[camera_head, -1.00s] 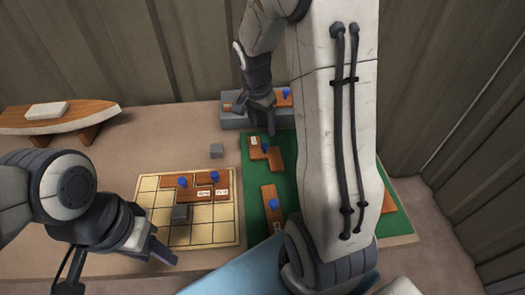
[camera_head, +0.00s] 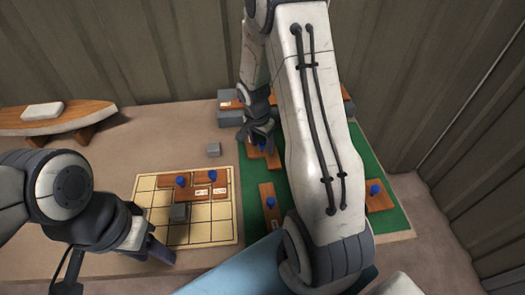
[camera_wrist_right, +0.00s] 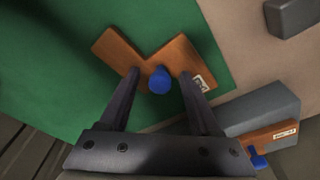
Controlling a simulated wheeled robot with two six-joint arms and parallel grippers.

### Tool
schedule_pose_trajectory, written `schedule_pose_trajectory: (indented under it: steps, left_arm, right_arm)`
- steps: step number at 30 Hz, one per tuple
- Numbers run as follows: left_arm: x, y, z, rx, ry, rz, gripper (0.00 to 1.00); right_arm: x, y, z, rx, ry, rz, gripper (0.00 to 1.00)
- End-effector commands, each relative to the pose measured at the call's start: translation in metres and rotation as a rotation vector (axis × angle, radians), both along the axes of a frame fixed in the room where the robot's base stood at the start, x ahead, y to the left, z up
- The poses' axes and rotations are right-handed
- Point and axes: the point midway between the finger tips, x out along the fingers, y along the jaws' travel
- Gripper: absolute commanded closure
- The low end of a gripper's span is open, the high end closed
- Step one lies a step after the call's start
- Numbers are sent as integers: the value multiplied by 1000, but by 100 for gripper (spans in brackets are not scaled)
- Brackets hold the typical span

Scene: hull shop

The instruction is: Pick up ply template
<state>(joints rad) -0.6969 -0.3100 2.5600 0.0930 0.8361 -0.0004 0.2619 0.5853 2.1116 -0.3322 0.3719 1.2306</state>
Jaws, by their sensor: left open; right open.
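A brown wooden ply template with a bent outline (camera_wrist_right: 128,50), a blue knob and a small white label lies on the green mat (camera_wrist_right: 60,60). In the head view this template (camera_head: 272,162) is partly hidden by my right gripper (camera_head: 258,138). In the right wrist view my right gripper (camera_wrist_right: 158,76) is open, its fingers on either side of the blue knob (camera_wrist_right: 160,82), with a gap on both sides. I cannot tell how far above it they are. My left gripper (camera_head: 162,252) is open and empty at the near edge of the gridded board (camera_head: 225,232).
Other templates with blue knobs lie on the board (camera_head: 170,195) and on the mat (camera_head: 380,200). A grey block (camera_head: 230,119) with a template on it stands behind. A grey cube (camera_head: 214,149) sits left of the mat.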

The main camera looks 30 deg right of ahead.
Motion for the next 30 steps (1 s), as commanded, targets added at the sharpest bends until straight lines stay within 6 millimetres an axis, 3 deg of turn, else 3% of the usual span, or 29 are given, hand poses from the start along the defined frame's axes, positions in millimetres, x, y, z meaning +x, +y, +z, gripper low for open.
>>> schedule_pose_trajectory:
  steps: [2, 3, 7, 8, 20, 28, 30]
  left_arm:
    - [0, 0, 0, 0, 0, 0, 50]
    - [0, 0, 0, 0, 0, 0, 50]
    - [0, 0, 0, 0, 0, 0, 50]
    - [0, 0, 0, 0, 0, 0, 50]
    - [0, 0, 0, 0, 0, 0, 50]
    - [0, 0, -1, 0, 0, 0, 50]
    - [0, 0, -3, 0, 0, 0, 50]
  right_arm:
    - [0, 0, 0, 0, 0, 0, 36]
    - [0, 0, 0, 0, 0, 0, 44]
    - [0, 0, 0, 0, 0, 0, 93]
    - [0, 0, 0, 0, 0, 0, 100]
    - [0, -1, 5, -1, 0, 0, 100]
    - [1, -1, 43, -3, -7, 0, 100]
    - [-14, -8, 51, -2, -3, -4, 100]
